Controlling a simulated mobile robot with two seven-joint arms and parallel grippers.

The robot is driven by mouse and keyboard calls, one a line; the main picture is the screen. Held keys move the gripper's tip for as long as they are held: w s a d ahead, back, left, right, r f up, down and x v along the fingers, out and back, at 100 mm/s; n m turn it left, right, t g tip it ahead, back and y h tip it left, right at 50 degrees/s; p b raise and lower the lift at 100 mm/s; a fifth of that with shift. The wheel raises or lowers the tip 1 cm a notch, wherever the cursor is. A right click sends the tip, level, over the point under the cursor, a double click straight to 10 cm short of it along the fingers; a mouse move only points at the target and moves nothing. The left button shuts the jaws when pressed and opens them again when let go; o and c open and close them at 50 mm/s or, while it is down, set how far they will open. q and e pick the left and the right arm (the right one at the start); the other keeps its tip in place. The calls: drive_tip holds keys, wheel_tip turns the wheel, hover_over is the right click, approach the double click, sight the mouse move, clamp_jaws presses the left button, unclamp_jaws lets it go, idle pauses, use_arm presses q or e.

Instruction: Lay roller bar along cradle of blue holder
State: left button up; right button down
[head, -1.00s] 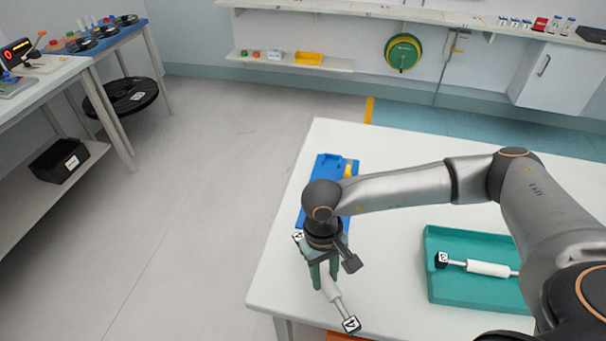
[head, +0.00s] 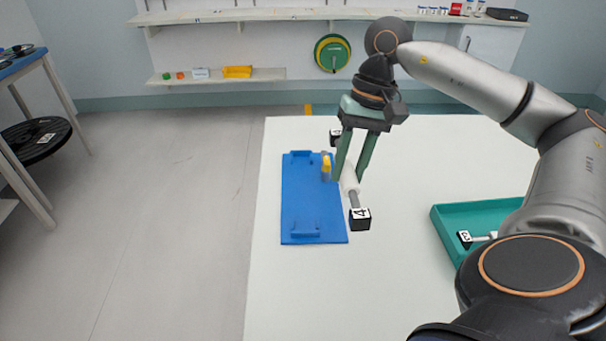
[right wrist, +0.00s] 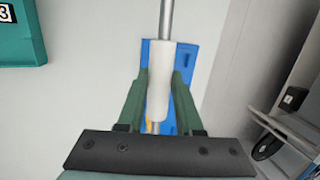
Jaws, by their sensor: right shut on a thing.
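The roller bar (head: 349,181) has a white sleeve, a grey rod and black end blocks, the near one marked 4. My right gripper (head: 351,178) is shut on its white sleeve and holds it in the air, beside the right edge of the blue holder in the head view. The sleeve also shows between the green fingers in the right wrist view (right wrist: 159,85). The blue holder (head: 303,195) lies flat on the white table, with raised supports at its far and near ends and a yellow part (head: 326,166) at its right edge. Its cradle is empty. My left gripper is out of view.
A teal tray (head: 447,231) at the right of the table holds another roller bar (head: 480,238), partly hidden by my arm. The white table (head: 300,290) is clear in front of the holder. A wall shelf (head: 215,76) stands behind.

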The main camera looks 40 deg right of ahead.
drive_tip(key=s+d+r, duration=0.1)
hover_over(300, 193)
drive_tip(key=d, duration=0.1)
drive_tip(key=f, duration=0.5)
drive_tip(key=s+f, duration=0.1)
drive_tip(key=f, duration=0.2)
drive_tip(key=shift+d, duration=0.1)
drive_tip(key=shift+w+f, duration=0.2)
drive_tip(key=shift+f, duration=0.05)
drive_tip(key=f, duration=0.3)
drive_tip(key=shift+w+f+b, duration=0.2)
drive_tip(key=shift+f+b, duration=0.1)
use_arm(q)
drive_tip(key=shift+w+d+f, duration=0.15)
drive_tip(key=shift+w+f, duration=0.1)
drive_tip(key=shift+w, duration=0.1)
